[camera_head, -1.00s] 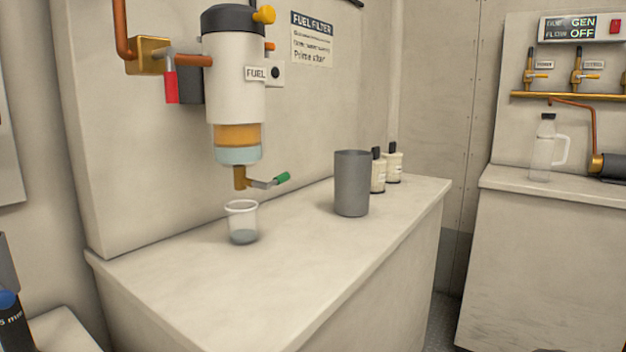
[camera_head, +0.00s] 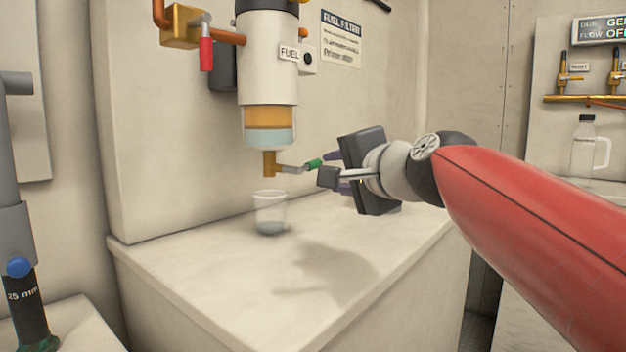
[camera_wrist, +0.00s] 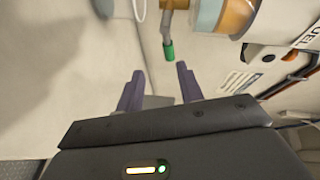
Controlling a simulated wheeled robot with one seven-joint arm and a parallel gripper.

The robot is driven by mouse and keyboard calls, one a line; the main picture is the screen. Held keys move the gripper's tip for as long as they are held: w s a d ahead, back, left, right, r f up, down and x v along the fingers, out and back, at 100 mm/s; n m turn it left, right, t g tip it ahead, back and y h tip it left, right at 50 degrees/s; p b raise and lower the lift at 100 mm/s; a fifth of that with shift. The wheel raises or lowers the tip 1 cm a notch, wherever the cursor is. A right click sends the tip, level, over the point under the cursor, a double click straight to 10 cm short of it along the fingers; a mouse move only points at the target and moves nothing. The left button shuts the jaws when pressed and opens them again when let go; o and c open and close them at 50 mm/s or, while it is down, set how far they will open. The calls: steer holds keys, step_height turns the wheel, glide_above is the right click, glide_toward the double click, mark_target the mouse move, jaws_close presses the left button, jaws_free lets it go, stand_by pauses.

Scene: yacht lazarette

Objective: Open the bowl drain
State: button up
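The fuel filter (camera_head: 268,60) hangs on the wall with an amber and pale blue bowl (camera_head: 268,122) at its lower end. Below the bowl is a brass drain (camera_head: 270,163) with a lever ending in a green grip (camera_head: 315,163), pointing right. The lever also shows in the wrist view, with its green grip (camera_wrist: 169,51) just beyond and between my fingertips. My gripper (camera_wrist: 160,74) is open and empty, its two purple fingers apart. In the head view my gripper (camera_head: 329,172) is just right of the green grip. A clear cup (camera_head: 269,213) with some liquid stands below the drain.
The cup stands on a pale counter (camera_head: 190,262), whose front is clear. A red-handled valve (camera_head: 206,53) is on the pipe at upper left. A clear jug (camera_head: 585,148) stands at far right.

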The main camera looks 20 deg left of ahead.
mark_target(315, 165)
steer(key=shift+w+a+r+y, duration=0.15)
steer(key=shift+w+a+r, duration=0.1)
steer(key=shift+a, duration=0.15)
steer(key=shift+w+a+r+y, duration=0.15)
steer(key=shift+a+r, duration=0.1)
steer(key=shift+a, duration=0.15)
steer(key=p+x, duration=0.1)
steer(key=x, duration=0.6)
steer(key=shift+d, duration=0.1)
steer(key=shift+c, duration=0.4)
jaws_close()
